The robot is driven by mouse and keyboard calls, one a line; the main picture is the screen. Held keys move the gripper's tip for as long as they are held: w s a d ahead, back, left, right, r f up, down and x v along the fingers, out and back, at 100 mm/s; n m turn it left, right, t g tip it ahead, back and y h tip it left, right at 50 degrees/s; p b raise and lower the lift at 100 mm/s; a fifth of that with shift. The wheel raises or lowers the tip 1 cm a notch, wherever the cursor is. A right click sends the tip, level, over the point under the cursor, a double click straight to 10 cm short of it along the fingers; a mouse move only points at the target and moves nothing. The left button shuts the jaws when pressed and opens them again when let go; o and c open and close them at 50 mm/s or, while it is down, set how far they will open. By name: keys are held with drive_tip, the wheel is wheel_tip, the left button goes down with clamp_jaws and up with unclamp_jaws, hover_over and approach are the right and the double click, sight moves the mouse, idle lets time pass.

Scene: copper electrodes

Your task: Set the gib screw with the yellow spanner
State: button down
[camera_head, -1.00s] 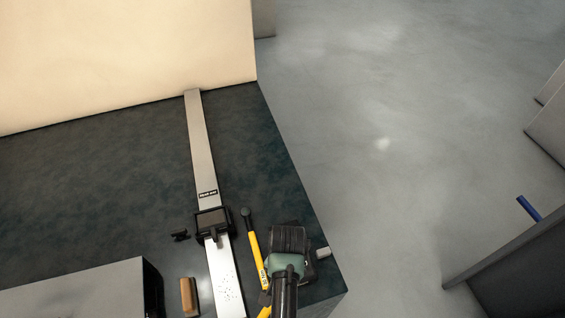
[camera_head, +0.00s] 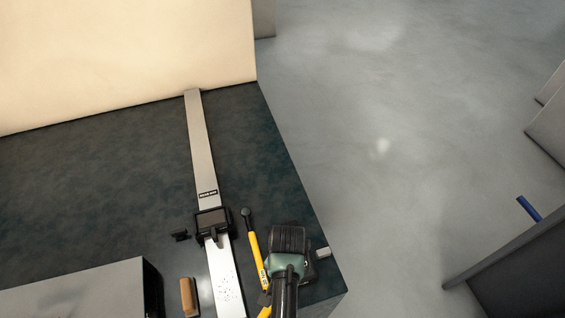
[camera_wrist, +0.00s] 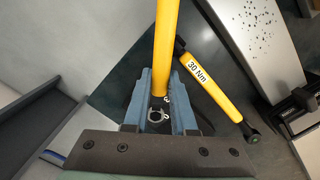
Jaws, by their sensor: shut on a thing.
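My gripper (camera_wrist: 160,95) is shut on a plain yellow handle (camera_wrist: 166,45), which runs up out of the top of the wrist view; its far end is out of frame. A second yellow tool, a spanner marked "30 Nm" (camera_wrist: 214,88), lies on the bench beside it with a black round end. In the head view this marked spanner (camera_head: 255,262) lies right of the metal rail, and a bit of yellow (camera_head: 265,312) shows beside my arm at the bottom edge. A black carriage (camera_head: 212,222) sits on the rail (camera_head: 201,145). I cannot make out the gib screw.
A small black part (camera_head: 180,236) and a brown block (camera_head: 188,297) lie left of the rail. A grey box (camera_head: 80,290) stands at the lower left. A small light grey piece (camera_head: 323,252) is near the bench's right edge. The dark bench (camera_head: 90,190) is clear at the back.

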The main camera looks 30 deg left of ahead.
drive_tip(key=shift+r+p, duration=0.25)
drive_tip(key=shift+p, duration=0.35)
drive_tip(key=shift+w, duration=0.1)
idle(0.4)
drive_tip(key=shift+b, duration=0.35)
drive_tip(key=shift+d+n, duration=0.25)
drive_tip(key=shift+n, duration=0.25)
drive_tip(key=shift+r+p, duration=0.15)
drive_tip(key=shift+p, duration=0.6)
drive_tip(key=shift+r+p, duration=0.7)
drive_tip(key=shift+p, duration=0.15)
idle(0.6)
